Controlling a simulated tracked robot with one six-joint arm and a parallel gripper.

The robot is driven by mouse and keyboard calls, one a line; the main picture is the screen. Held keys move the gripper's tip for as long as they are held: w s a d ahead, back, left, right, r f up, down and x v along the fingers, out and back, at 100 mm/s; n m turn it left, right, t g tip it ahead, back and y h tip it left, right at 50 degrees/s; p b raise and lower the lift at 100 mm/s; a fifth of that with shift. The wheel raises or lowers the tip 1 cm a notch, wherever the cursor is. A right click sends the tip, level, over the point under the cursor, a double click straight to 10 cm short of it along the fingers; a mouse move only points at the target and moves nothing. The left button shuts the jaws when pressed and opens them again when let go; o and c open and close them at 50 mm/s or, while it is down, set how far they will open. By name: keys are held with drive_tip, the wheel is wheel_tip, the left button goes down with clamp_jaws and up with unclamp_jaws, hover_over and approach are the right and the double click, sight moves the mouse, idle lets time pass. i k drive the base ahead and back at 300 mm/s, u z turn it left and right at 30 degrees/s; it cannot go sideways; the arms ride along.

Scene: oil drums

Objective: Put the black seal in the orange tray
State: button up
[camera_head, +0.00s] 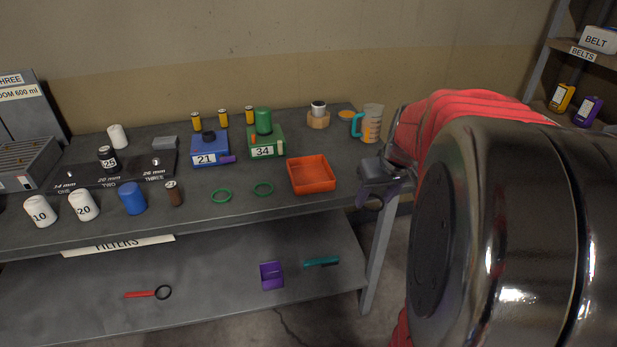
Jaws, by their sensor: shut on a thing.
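The orange tray (314,189) sits on the bench top near its right front part, and it looks empty. My gripper (368,190) is just right of the tray, past the bench's right end. It is shut on a small dark ring, which I take to be the black seal (373,205), hanging below the fingertips. The fingers and the seal are apart from the tray in the picture. Part of the seal is hidden by the fingers.
A measuring jug (372,124) stands at the back right.

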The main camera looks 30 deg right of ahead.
sight(310, 179)
drive_tip(key=z, duration=0.05)
drive_tip(key=i, duration=0.95)
drive_tip(key=u, duration=0.05)
